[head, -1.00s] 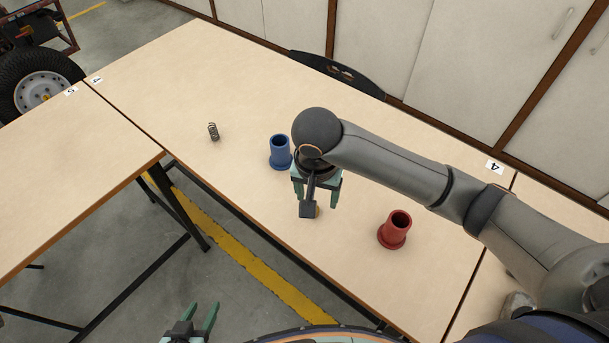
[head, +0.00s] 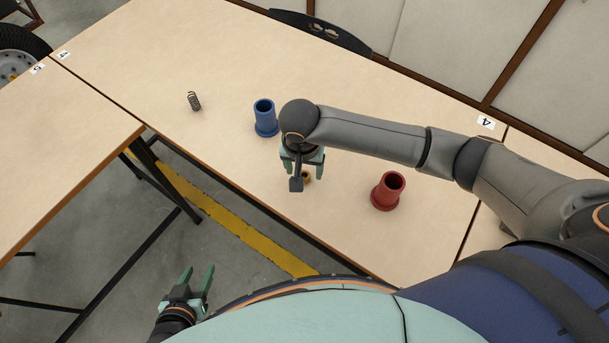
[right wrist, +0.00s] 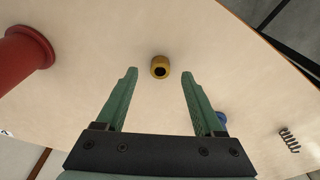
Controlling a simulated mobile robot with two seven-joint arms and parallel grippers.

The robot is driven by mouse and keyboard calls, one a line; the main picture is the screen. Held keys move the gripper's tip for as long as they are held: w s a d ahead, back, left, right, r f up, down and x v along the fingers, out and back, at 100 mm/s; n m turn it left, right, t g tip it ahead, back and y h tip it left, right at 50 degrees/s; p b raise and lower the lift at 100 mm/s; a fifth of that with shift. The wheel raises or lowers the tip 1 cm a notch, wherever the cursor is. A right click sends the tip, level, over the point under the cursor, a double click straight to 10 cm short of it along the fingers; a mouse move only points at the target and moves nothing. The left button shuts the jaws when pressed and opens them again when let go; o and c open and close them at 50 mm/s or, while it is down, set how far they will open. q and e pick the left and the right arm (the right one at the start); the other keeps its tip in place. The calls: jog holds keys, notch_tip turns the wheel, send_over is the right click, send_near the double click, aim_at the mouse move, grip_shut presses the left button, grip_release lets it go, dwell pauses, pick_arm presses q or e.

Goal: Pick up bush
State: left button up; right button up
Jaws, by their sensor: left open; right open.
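The bush, a small short brass-yellow ring (right wrist: 160,67) with a dark bore, stands on the table. It lies between and slightly past the fingertips of my right gripper (right wrist: 159,73) in the right wrist view. That gripper is open, with clear gaps on both sides of the bush and no visible contact. In the head view my right gripper (head: 303,178) points down over the table, and the bush (head: 306,176) is partly hidden by it. My left gripper (head: 197,276) is open and empty, low in front of the table, over the floor.
A blue flanged sleeve (head: 266,119) stands left of my right gripper, a red flanged sleeve (head: 387,192) to its right. The table (head: 150,60) is otherwise clear. A black chair back (head: 320,31) is at the far edge.

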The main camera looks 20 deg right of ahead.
jog(key=shift+w+d+f, duration=0.1)
jog(key=shift+w+f, duration=0.1)
jog(key=shift+f, duration=1)
grip_shut()
